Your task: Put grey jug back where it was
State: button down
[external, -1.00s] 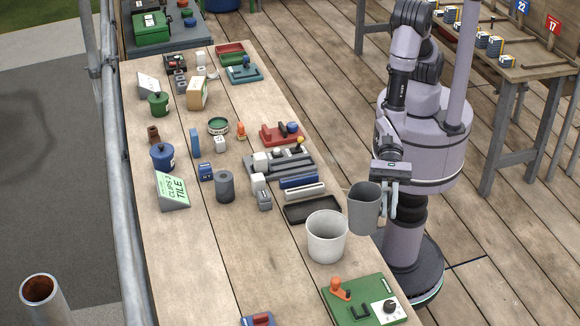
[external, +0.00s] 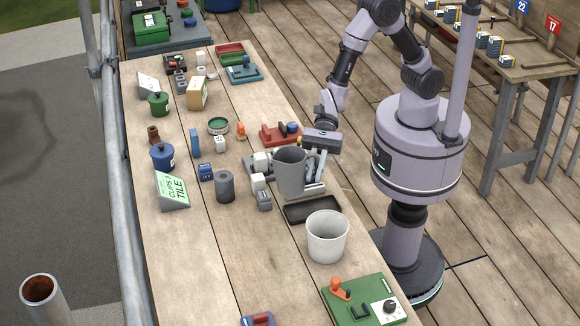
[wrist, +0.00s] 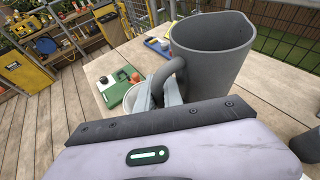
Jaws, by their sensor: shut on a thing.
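The grey jug (external: 289,173) is upright in the external view, over the middle of the bench by the grey rack of tools. My gripper (external: 318,165) is shut on its handle, on the jug's right side. In the wrist view the jug (wrist: 212,50) fills the upper right, and my gripper's fingers (wrist: 160,92) close on its handle. Whether the jug's base touches anything is hard to tell. A black tray (external: 312,209) lies on the bench just in front of the jug.
A white bucket (external: 327,238) stands nearer the camera than the tray. A dark grey cylinder (external: 224,187) and small grey blocks (external: 263,195) stand left of the jug. A green board (external: 362,300) lies at the near end. Bare wood (external: 220,265) lies free at the near left.

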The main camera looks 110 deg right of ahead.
jog(key=d, duration=0.2)
jog(key=shift+w+d+f, duration=0.25)
jog(key=shift+w+d, duration=0.1)
jog(key=shift+d, duration=0.05)
notch_tip(320, 180, down, 10)
jog(key=w+a+b, duration=0.1)
jog(key=w+a, duration=0.1)
jog(key=w, duration=0.2)
jog(key=w+a+f+b, duration=0.1)
jog(key=w+a, duration=0.1)
jog(key=w, duration=0.3)
jog(key=w+a+f+b, duration=0.1)
jog(key=w+a, duration=0.1)
jog(key=w, duration=0.3)
jog(key=shift+w+a+f, duration=0.1)
jog(key=shift+a+f, duration=0.05)
jog(key=shift+a, duration=0.1)
jog(key=shift+w+a+f, duration=0.1)
jog(key=shift+w+f, duration=0.05)
jog(key=shift+w, duration=0.05)
notch_tip(320, 180, down, 3)
jog(key=shift+f+b, duration=0.2)
jog(key=shift+b, duration=0.85)
jog(key=shift+r, duration=0.15)
